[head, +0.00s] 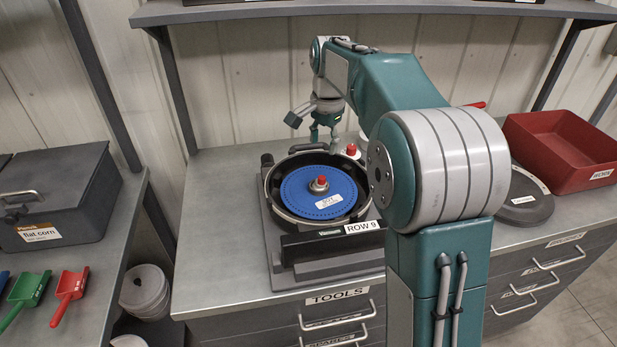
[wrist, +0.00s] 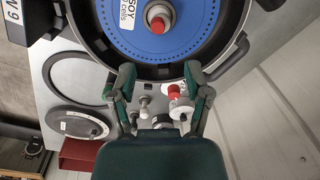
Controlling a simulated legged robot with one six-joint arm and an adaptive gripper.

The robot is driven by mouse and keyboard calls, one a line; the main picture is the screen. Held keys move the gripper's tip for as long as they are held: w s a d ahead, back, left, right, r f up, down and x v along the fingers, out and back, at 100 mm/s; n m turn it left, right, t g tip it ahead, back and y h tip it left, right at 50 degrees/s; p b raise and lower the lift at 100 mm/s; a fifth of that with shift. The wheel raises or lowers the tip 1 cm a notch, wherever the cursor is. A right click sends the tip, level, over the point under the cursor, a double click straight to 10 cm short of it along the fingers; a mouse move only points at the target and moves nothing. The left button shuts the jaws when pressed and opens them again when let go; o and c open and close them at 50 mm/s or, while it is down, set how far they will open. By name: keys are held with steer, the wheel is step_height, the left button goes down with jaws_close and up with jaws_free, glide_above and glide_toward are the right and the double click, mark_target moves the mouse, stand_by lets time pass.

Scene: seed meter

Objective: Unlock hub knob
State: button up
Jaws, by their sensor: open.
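The hub knob (head: 320,180) is a red cap on a grey collar at the centre of the blue seed disc (head: 298,196). The disc lies in the round black housing of the seed meter, labelled ROW 9. In the wrist view the hub knob (wrist: 160,22) shows at the top, above and apart from my fingertips. My gripper (head: 324,138) hangs beyond the far rim of the housing. In the wrist view my gripper (wrist: 159,78) has its two teal fingers spread, with nothing held between them. The disc label reads SOY cells in the wrist view.
A second red-capped part (head: 351,150) stands behind the housing; it also shows between my fingers (wrist: 174,92). A dark round lid (head: 527,203) and a red bin (head: 570,150) are on the right. A shelf (head: 380,12) runs overhead. The bench left of the meter is clear.

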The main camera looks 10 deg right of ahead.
glide_above(321, 177)
steer(key=d, duration=0.2)
steer(key=f, duration=0.4)
steer(key=shift+s+a+f, duration=0.1)
steer(key=shift+s+a, duration=0.1)
steer(key=f, duration=0.2)
steer(key=a+f, duration=0.1)
steer(key=f, duration=0.1)
steer(key=a+f, duration=0.1)
steer(key=f, duration=0.1)
steer(key=shift+w+a, duration=0.15)
steer(key=shift+d+f, duration=0.15)
steer(key=shift+d, duration=0.55)
steer(key=c, duration=0.6)
steer(key=shift+a, duration=0.2)
jaws_close()
steer(key=shift+a, duration=0.2)
